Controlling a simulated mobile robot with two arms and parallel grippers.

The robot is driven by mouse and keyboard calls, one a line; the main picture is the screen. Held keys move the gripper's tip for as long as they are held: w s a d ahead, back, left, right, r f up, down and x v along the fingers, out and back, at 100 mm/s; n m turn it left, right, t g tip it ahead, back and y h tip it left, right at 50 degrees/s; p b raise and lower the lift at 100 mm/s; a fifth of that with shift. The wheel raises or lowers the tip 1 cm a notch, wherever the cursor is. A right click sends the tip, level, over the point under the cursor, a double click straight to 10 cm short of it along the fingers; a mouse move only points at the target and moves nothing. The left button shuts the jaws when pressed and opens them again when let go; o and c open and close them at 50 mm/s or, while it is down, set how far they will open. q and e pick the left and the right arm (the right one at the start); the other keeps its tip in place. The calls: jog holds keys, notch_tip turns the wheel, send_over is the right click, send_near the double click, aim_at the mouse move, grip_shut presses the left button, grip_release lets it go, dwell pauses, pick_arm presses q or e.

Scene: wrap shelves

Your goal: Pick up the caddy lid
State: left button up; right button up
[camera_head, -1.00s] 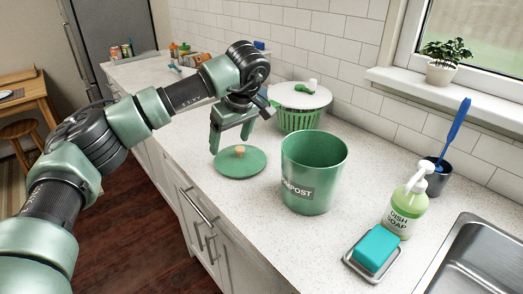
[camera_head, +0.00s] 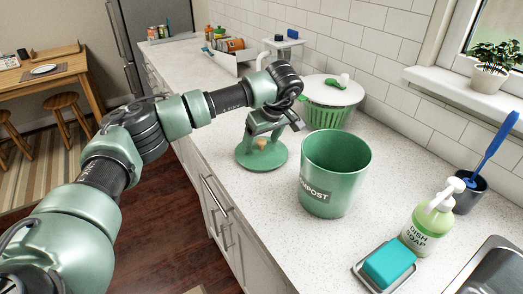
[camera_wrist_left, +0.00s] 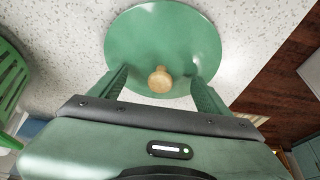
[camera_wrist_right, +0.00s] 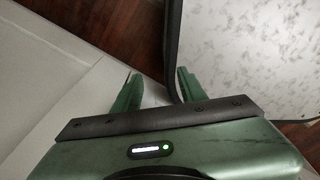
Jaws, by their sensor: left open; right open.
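The caddy lid (camera_head: 270,157) is a round green disc with a wooden knob, lying flat on the counter left of the green compost caddy (camera_head: 330,185). The lid also shows in the left wrist view (camera_wrist_left: 165,35), its knob (camera_wrist_left: 160,79) between my fingers. My left gripper (camera_head: 262,145) is open, pointing down over the lid with a finger on either side of the knob. I cannot tell whether the fingertips touch the lid. My right gripper (camera_wrist_right: 155,82) is open and empty in the right wrist view, away from the lid; it is not in the head view.
A white-lidded green colander (camera_head: 330,105) stands behind the lid near the wall. Dish soap (camera_head: 428,220), a teal sponge (camera_head: 389,263) on a tray, and a brush in a dark cup (camera_head: 468,194) stand at the right, near the sink. The counter's front edge is left of the lid.

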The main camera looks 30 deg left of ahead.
pick_arm(q)
grip_shut()
dwell(0.3)
